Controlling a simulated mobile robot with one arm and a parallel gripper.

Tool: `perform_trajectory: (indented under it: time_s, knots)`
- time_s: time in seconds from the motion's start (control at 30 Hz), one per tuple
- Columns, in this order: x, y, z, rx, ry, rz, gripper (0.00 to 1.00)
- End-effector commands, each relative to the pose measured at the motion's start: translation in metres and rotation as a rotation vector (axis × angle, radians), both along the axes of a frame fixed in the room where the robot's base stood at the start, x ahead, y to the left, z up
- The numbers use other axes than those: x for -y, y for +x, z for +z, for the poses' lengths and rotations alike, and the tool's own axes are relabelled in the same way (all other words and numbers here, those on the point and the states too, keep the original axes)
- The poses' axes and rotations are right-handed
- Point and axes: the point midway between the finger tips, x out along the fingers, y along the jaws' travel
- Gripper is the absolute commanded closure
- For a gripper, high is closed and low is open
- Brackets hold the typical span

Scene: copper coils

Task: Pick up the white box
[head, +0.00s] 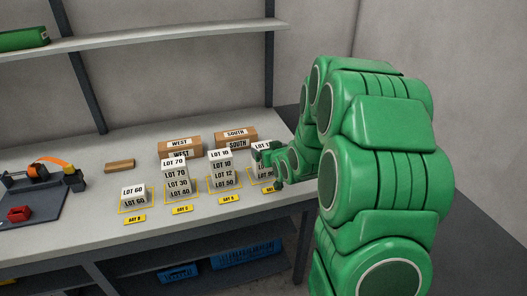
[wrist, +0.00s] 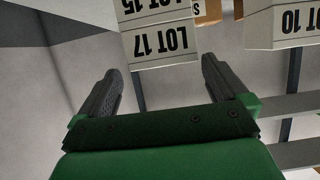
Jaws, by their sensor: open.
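Several white boxes with black lot labels stand in stacks on the workbench. In the head view the rightmost stack's top white box (head: 262,146) is partly hidden by my gripper (head: 268,156). In the wrist view, which looks upside down, a white box marked LOT 17 (wrist: 162,45) lies ahead of my open fingers (wrist: 160,75), roughly between their tips. Nothing is held. A LOT 15 box (wrist: 150,9) adjoins it, and a LOT 10 box (wrist: 285,25) is at the right.
Cardboard boxes marked WEST (head: 180,142) and SOUTH (head: 236,134) stand behind the stacks. A tape dispenser (head: 45,172) and a red item (head: 19,214) are at the left. An upper shelf (head: 150,38) runs above. Blue crates (head: 245,252) sit below the bench.

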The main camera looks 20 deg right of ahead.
Motion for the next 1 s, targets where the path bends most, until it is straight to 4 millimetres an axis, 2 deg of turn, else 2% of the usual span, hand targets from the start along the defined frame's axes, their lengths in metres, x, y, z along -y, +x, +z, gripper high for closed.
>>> perform_trajectory:
  time_s: [0.2, 0.47, 0.8, 1.0]
  knots:
    - [-0.001, 0.016, -0.007, 0.0, -0.001, 0.001, 0.0]
    - [-0.002, 0.025, -0.01, -0.001, 0.0, 0.001, 0.0]
    - [-0.004, 0.057, -0.021, 0.0, 0.0, 0.0, 0.0]
    - [-0.005, 0.067, -0.027, -0.004, 0.001, 0.0, 0.0]
